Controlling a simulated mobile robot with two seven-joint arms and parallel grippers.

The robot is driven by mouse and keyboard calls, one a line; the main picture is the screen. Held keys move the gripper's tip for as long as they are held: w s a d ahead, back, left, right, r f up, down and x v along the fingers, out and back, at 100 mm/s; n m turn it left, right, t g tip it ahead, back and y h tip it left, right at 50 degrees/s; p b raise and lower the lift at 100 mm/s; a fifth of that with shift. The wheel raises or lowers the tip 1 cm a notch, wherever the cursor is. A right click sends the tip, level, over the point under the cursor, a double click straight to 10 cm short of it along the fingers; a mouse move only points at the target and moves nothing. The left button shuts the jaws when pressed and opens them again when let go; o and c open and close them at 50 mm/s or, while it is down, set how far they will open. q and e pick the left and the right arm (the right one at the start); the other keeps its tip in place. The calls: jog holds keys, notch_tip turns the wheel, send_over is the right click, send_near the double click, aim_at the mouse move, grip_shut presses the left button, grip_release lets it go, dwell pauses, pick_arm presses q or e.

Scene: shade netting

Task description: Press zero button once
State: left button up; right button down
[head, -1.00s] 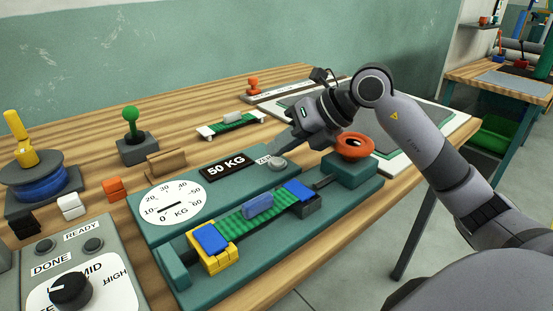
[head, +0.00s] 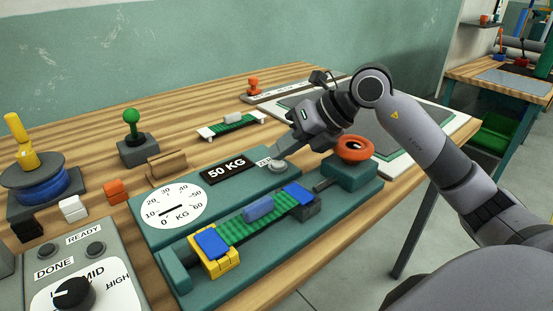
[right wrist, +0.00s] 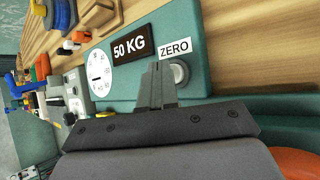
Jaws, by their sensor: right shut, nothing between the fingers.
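The zero button (head: 278,166) is a round grey knob on the teal tester, beside a white ZERO label (head: 263,161). My right gripper (head: 277,157) is shut and empty, with its fingertips at the button in the head view; the fingers partly cover the label. In the right wrist view the button (right wrist: 179,73) shows just right of the shut fingertips (right wrist: 160,66), under the ZERO label (right wrist: 174,47). I cannot tell whether the tips touch the button or whether it is pressed. My left gripper is not in view.
The tester (head: 185,285) carries a 50 KG plate (head: 227,168), a dial (head: 175,205), a green netting strip (head: 240,225) in clamps and an orange knob (head: 355,149). A control box (head: 110,262) stands front left.

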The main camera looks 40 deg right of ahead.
aim_at(284, 168)
jog(key=r, duration=0.1)
jog(key=r+p, duration=0.2)
jog(key=shift+s+d+r, duration=0.15)
jog(key=shift+d+r, duration=0.15)
jog(key=shift+r+p, duration=0.5)
jog(key=shift+a, duration=0.1)
